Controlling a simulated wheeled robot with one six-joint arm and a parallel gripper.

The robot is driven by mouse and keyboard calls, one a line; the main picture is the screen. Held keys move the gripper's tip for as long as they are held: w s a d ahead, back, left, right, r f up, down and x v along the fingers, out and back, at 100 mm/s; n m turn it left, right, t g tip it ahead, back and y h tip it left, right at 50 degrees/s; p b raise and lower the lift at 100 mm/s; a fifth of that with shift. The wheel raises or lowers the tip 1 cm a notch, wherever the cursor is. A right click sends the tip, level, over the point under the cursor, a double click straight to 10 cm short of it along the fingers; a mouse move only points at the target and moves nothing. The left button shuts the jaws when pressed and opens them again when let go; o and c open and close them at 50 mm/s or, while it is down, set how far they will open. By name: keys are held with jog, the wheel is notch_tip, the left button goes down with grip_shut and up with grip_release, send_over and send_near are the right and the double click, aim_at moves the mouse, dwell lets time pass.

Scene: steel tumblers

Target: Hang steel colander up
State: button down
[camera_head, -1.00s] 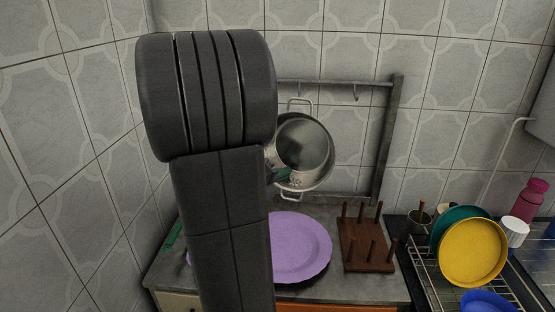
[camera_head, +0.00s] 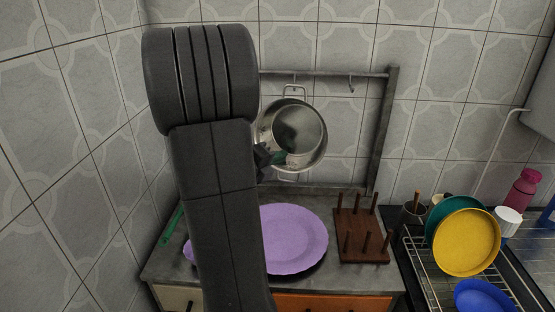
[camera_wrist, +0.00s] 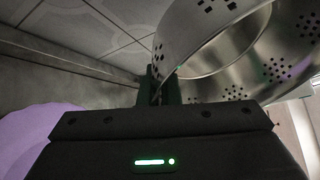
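The steel colander (camera_head: 306,127) is held up in front of the wall rack (camera_head: 388,110), its open side facing the head camera. Its upper handle (camera_head: 294,91) is just below the rack's top bar, close to a hook; I cannot tell whether they touch. My gripper (camera_head: 272,157) is at the colander's lower left and partly hidden behind my arm. In the wrist view the green fingers (camera_wrist: 166,88) are closed on the rim of the colander (camera_wrist: 225,60), whose perforated wall fills the upper right. A bare hook (camera_head: 351,84) hangs at the bar's right.
A purple plate (camera_head: 290,240) and a brown peg rack (camera_head: 361,236) stand on the counter (camera_head: 335,277) below. A dish rack (camera_head: 424,268) at right holds yellow (camera_head: 467,243), teal (camera_head: 436,213) and blue plates (camera_head: 484,296). Tiled walls close the back and left.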

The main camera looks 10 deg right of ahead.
jog(key=shift+w+d+f+p, duration=0.1)
jog(key=shift+w+d+p, duration=0.15)
jog(key=shift+w, duration=0.75)
jog(key=shift+w+d+p, duration=0.15)
jog(key=shift+w+p, duration=0.2)
jog(key=shift+w, duration=0.65)
jog(key=shift+w+d+f+b, duration=0.1)
jog(key=shift+w+f+b, duration=0.5)
jog(key=shift+b, duration=0.25)
jog(key=shift+r, duration=0.1)
jog(key=c, duration=1.6)
grip_release()
jog(key=shift+o, duration=0.2)
jog(key=b, duration=0.2)
send_near(279, 148)
jog(key=a, duration=0.1)
jog(key=s+a+f, duration=0.1)
jog(key=shift+a+f, duration=0.2)
jog(key=shift+a, duration=0.2)
